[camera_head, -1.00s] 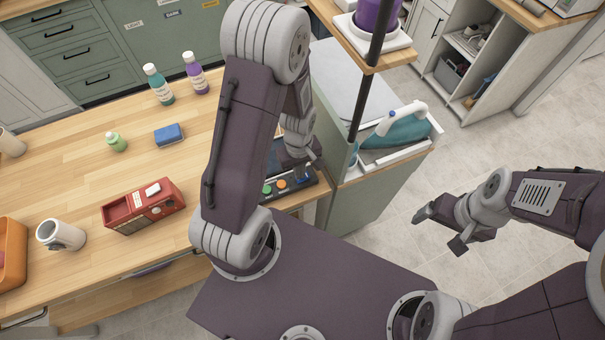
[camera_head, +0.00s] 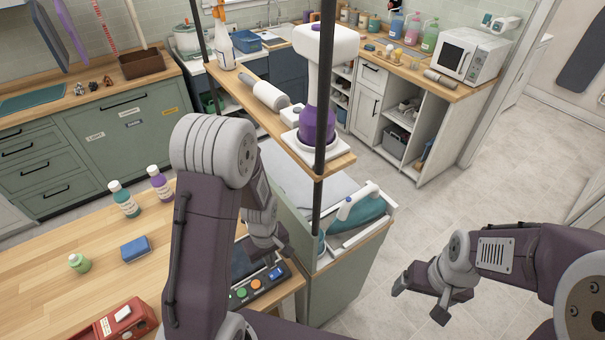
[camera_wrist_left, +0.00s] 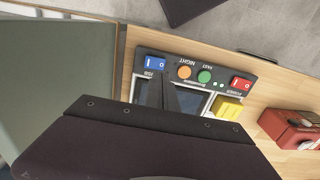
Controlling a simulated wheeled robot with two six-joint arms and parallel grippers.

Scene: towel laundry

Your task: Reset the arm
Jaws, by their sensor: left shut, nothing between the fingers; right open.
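My left arm reaches over the wooden counter. Its gripper (camera_head: 281,252) is shut and empty, with the tips close to the blue rocker switch (camera_head: 277,272) on the dark control panel (camera_head: 262,284). In the left wrist view the dark fingertips (camera_wrist_left: 168,88) lie together just beside the blue switch (camera_wrist_left: 155,63) of the panel; I cannot tell whether they touch it. Orange and green buttons, a red switch and a yellow block also show there. My right gripper (camera_head: 420,300) is open and empty, over the tiled floor at the right.
A red box (camera_head: 122,320), a blue sponge (camera_head: 135,249) and several bottles stand on the wooden counter (camera_head: 60,285). A teal iron (camera_head: 360,215) rests on the cabinet right of my left arm, under a shelf on dark posts. Open floor lies around my right arm.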

